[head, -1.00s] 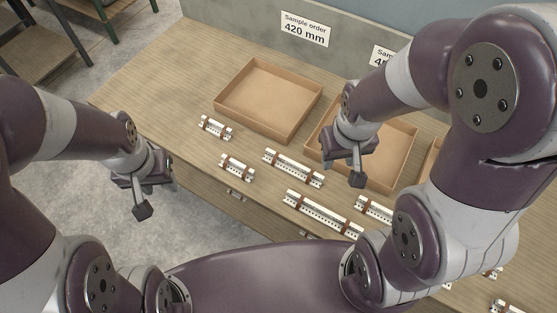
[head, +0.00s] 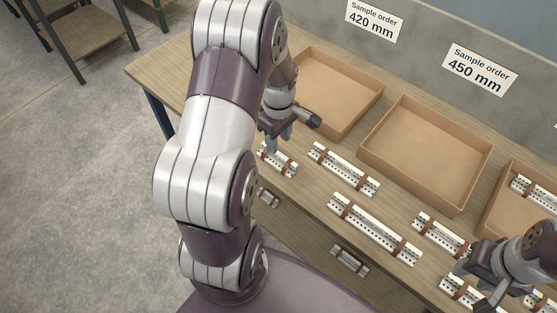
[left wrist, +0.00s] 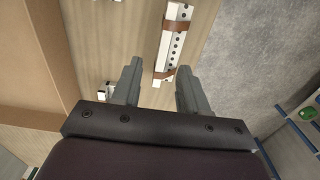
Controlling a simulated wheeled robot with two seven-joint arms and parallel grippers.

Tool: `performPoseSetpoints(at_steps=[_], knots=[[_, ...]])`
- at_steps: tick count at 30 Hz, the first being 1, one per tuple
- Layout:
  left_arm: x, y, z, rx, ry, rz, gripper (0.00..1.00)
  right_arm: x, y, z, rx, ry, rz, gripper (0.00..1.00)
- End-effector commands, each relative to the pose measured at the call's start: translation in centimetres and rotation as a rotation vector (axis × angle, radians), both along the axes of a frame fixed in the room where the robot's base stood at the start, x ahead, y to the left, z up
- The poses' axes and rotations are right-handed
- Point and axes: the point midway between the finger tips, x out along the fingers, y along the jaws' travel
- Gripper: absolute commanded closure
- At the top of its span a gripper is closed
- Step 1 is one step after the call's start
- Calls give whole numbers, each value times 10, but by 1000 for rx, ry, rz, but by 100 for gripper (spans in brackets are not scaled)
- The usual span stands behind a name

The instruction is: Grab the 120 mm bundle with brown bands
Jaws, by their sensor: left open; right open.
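A short white perforated bundle with brown bands (head: 277,160) lies on the table near its front edge, left of the longer bundles. My left gripper (head: 283,138) is open and empty, just above or behind this bundle. In the left wrist view, a bundle with two brown bands (left wrist: 174,40) lies ahead, its near end between the open fingers (left wrist: 159,66); contact cannot be told. Another short bundle is hidden behind my left arm or gripper. My right gripper (head: 478,284) is open at the lower right, above or beside another bundle (head: 458,290). No length is marked on the bundles.
Longer banded bundles (head: 343,168) (head: 375,228) lie to the right, with another (head: 440,235) beyond. Open cardboard trays (head: 372,92) (head: 480,165) stand behind, under signs for 420 mm and 450 mm. A bundle (head: 535,192) lies in the rightmost tray.

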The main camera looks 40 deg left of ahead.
Motion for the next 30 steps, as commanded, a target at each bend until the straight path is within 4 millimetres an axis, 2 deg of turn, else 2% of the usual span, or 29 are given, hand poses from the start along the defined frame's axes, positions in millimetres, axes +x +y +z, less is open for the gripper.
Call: performPoseSetpoints(at_steps=[7,15,17,19,20,30], knots=[[-3,-5,-44,-1,2,-2,57,0,0,-1,0,0,0,57],[-3,-5,-50,0,0,-3,57,0,0,-1,0,1,0,57],[-3,-5,-50,0,0,-3,73,0,0,-1,0,0,0,57],[-3,-5,-50,0,0,-3,96,0,0,-1,0,1,0,57],[-3,-5,-50,0,0,-3,100,0,0,-1,0,1,0,57],[-2,-5,-48,1,-1,-3,100,0,0,-1,0,1,0,57]])
